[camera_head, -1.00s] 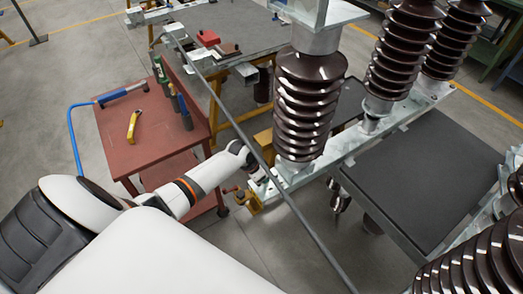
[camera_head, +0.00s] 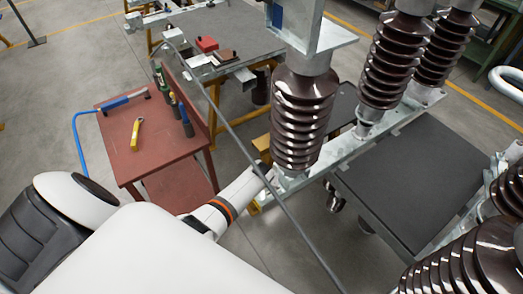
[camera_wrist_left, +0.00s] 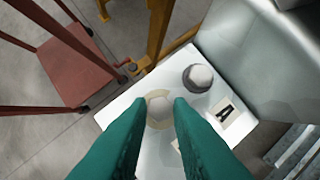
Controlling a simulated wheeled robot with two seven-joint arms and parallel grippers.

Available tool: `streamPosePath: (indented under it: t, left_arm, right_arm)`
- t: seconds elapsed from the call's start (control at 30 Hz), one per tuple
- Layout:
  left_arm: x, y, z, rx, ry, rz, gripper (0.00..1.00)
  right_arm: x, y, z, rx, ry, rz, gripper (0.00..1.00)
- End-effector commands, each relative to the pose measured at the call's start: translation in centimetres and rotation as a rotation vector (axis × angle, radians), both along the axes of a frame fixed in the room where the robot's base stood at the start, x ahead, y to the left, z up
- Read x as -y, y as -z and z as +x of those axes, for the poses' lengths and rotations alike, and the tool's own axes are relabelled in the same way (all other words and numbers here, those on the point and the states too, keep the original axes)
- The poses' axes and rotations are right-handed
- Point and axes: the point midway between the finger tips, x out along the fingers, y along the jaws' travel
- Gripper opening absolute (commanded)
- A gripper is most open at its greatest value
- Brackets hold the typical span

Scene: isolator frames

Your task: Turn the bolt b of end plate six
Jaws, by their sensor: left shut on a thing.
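In the left wrist view, the pale end plate (camera_wrist_left: 130,118) lies below my left gripper (camera_wrist_left: 161,104). Its two teal fingers are shut on a round-headed bolt (camera_wrist_left: 159,113) with a yellowish ring around it. A second, darker-rimmed bolt (camera_wrist_left: 198,77) stands free on the same plate, beside a small dark-marked label (camera_wrist_left: 226,112). I see no letter that tells which bolt is b. In the head view, my left arm (camera_head: 225,208) reaches to the foot of the nearest brown insulator (camera_head: 303,115); the fingers are hidden there. My right gripper is out of view.
A long grey rod (camera_head: 236,137) crosses in front of my left arm. A red cart (camera_head: 160,140) with tools stands left. More brown insulators (camera_head: 395,60) and a dark flat panel (camera_head: 420,180) are on the right. Grey floor shows between them.

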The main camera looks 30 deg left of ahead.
Motion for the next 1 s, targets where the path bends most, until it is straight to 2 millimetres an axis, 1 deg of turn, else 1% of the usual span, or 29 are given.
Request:
streamPosePath:
  t: [0.03,0.2,0.5,0.7,1.0]
  left_arm:
    - [0.3,0.1,0.0,-0.001,-0.045,-0.005,0.00]
    - [0.4,0.2,0.2,-0.001,-0.206,-0.004,0.00]
    - [0.5,0.3,0.4,-0.001,-0.461,-0.004,0.00]
    - [0.5,0.3,0.5,-0.001,-0.583,-0.004,0.00]
    - [0.5,0.2,0.5,-0.002,-0.677,-0.002,0.00]
  right_arm:
    - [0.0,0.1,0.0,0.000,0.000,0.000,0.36]
    - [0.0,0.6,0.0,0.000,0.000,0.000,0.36]
    - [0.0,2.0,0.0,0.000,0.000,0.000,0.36]
    - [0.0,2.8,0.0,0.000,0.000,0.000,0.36]
    - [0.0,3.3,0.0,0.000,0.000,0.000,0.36]
